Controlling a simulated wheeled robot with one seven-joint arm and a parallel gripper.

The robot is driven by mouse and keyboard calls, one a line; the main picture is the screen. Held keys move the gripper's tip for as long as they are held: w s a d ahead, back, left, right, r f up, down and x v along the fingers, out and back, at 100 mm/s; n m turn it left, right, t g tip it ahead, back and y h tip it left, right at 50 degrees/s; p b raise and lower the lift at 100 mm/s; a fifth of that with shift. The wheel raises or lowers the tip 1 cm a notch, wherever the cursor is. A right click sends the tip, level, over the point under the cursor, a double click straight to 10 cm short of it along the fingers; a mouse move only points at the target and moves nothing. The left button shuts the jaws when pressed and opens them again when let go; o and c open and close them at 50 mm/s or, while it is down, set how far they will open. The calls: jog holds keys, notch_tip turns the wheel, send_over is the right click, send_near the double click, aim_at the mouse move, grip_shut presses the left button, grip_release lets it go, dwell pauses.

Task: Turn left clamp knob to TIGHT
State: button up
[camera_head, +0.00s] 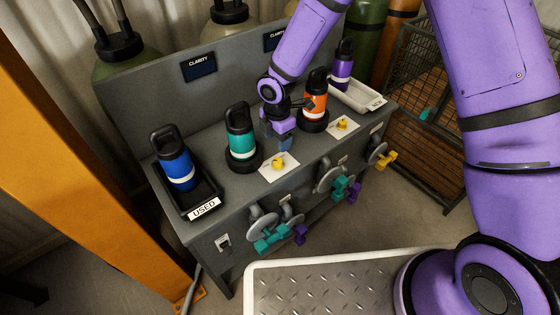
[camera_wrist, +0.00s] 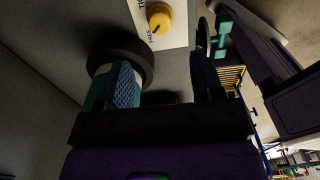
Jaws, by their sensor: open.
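The left clamp knob (camera_head: 278,162) is a yellow knob on a white card at the bench's front edge. In the wrist view the knob (camera_wrist: 159,17) lies ahead of my fingers, and its dark mark points toward the word FREE. The other label is partly cut off. My gripper (camera_head: 278,139) is above the bench, behind the knob and apart from it. Its fingers (camera_wrist: 168,85) are spread with nothing between them. The teal bottle (camera_head: 240,130) stands upright in a black ring base (camera_head: 242,161) left of the gripper.
The orange bottle (camera_head: 315,95) stands right of my gripper, near a second yellow knob (camera_head: 342,124). A blue bottle (camera_head: 175,166) stands in the USED tray (camera_head: 205,207) at left. A purple bottle (camera_head: 342,65) stands in the NEW tray (camera_head: 362,98). Valve handles (camera_head: 271,239) stick out below the front edge.

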aim_at(278, 160)
notch_tip(278, 160, down, 10)
dwell(0.5)
jog(key=c, duration=0.9)
